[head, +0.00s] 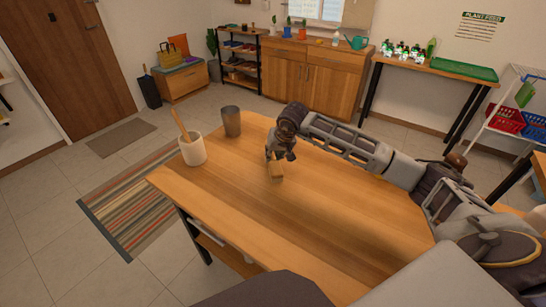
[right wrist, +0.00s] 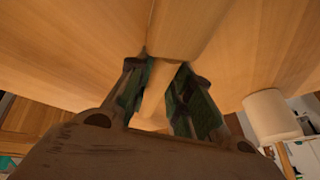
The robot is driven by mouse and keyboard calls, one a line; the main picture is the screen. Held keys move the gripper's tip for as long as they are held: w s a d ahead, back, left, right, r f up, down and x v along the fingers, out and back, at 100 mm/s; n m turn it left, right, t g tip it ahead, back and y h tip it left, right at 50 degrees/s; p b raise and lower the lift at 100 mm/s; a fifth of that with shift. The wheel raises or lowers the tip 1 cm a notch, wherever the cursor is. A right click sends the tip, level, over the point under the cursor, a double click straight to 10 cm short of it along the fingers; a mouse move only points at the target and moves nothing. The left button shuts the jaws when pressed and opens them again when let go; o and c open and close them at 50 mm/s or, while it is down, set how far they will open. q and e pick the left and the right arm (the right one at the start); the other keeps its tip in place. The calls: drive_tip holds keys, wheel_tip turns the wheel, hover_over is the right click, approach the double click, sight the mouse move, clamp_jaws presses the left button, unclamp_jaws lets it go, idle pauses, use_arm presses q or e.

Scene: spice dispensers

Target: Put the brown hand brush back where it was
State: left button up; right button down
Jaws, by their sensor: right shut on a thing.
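The brown hand brush (head: 276,171) shows in the head view as a small tan block just below my right gripper (head: 279,155), at the far part of the wooden table. In the right wrist view the brush's pale handle (right wrist: 158,88) lies between the two fingers of my right gripper (right wrist: 166,90), which is shut on it. The handle widens into a broader wooden part toward the top of that view. The bristles are hidden, and I cannot tell whether the brush touches the table. My left gripper is not in view.
The wooden table (head: 300,226) is largely clear in front of the brush. A white pot (head: 193,150) with a wooden stick and a dark grey cup (head: 231,121) stand left of my right gripper. A striped rug lies left.

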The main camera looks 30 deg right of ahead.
drive_tip(key=shift+f, duration=0.35)
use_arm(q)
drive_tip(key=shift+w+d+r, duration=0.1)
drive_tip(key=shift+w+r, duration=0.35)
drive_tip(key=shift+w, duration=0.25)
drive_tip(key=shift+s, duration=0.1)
use_arm(e)
drive_tip(key=c, duration=1.3)
unclamp_jaws()
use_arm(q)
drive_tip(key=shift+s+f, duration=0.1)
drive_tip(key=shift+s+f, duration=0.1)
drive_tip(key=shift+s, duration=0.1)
use_arm(e)
drive_tip(key=shift+r, duration=0.1)
drive_tip(key=v, duration=1)
drive_tip(key=shift+w+p, duration=0.1)
drive_tip(key=shift+p, duration=0.25)
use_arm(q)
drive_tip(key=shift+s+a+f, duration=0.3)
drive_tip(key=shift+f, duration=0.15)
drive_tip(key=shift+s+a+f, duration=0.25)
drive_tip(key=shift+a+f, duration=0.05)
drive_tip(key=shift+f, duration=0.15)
use_arm(e)
drive_tip(key=shift+v, duration=1)
